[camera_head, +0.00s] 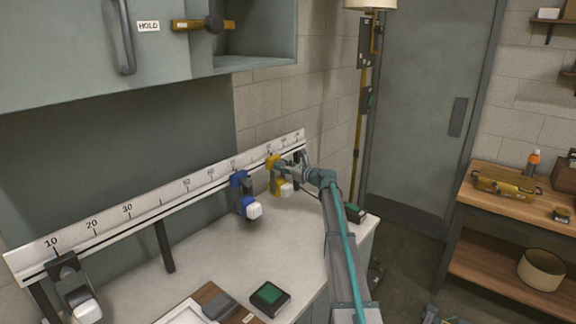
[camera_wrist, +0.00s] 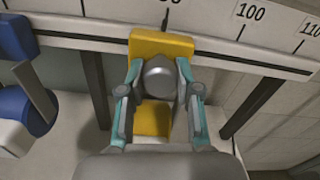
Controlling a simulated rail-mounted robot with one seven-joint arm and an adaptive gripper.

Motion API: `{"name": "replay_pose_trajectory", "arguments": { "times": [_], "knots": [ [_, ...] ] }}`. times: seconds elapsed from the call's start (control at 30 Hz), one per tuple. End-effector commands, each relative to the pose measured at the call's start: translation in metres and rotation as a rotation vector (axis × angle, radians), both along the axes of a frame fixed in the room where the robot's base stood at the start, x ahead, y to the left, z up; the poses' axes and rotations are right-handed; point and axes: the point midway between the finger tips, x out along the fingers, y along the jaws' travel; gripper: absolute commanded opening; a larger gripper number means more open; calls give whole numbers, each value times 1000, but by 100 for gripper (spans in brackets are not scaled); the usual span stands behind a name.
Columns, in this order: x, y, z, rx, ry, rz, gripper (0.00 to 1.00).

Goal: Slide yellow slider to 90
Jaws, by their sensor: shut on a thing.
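The yellow slider (camera_head: 272,161) sits on the white scale rail (camera_head: 130,207), toward its right end. In the wrist view the yellow slider's top (camera_wrist: 162,43) is on the rail, just below a tick whose number is cut off by the top edge. The labels 100 and 110 are to its right. My gripper (camera_wrist: 160,82) is shut on the slider, its teal-and-grey fingers on either side of a grey rounded part. My gripper (camera_head: 287,174) also shows in the head view, partly covering the slider.
A blue slider (camera_head: 239,183) is left of the yellow one, with a gap between. A black slider (camera_head: 70,273) is near 10 at the far left. Posts support the rail.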

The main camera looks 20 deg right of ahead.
Motion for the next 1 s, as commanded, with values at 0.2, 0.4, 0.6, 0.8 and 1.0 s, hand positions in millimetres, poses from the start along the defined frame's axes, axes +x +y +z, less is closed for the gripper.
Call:
{"name": "replay_pose_trajectory", "arguments": {
  "times": [0.2,0.4,0.6,0.8,1.0],
  "knots": [
    [1,-1,0,0,1,-1,38],
    [1,-2,0,0,0,-1,58],
    [1,-2,0,0,0,-1,58],
    [-10,-8,0,0,0,-3,58],
    [-40,-24,0,0,0,-4,58]
  ]
}}
